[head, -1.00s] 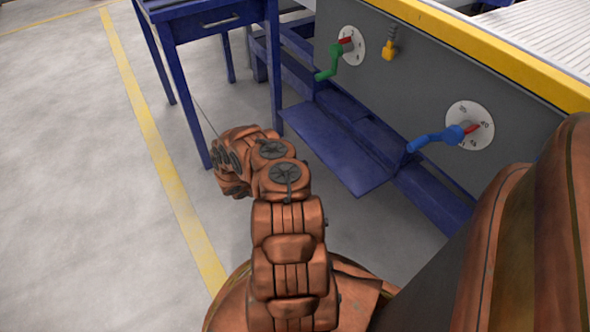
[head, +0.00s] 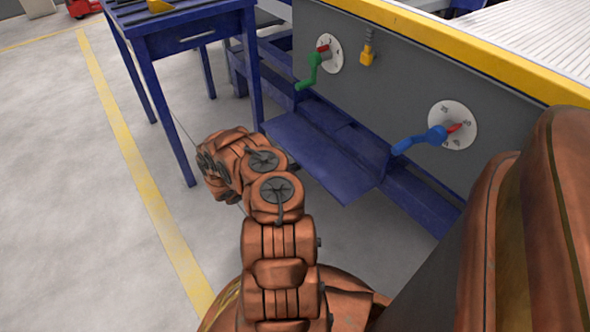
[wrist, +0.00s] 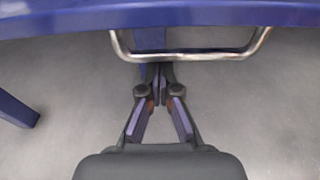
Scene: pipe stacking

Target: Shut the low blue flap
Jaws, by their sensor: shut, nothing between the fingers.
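The low blue flap (head: 325,158) juts out near the floor below the grey machine side in the head view, standing open and roughly level. My gripper is hidden by my own arm in the head view, just left of the flap. In the wrist view my gripper (wrist: 159,72) is shut and empty. Its tips are close to a bent metal handle (wrist: 195,56) under a blue edge (wrist: 200,14). I cannot tell whether that edge is the flap or the table, nor whether the tips touch the handle.
A blue table (head: 180,25) with a drawer stands at the left, its legs near my arm. A green crank (head: 312,72) and a blue crank (head: 420,139) stick out of the machine side (head: 380,95).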

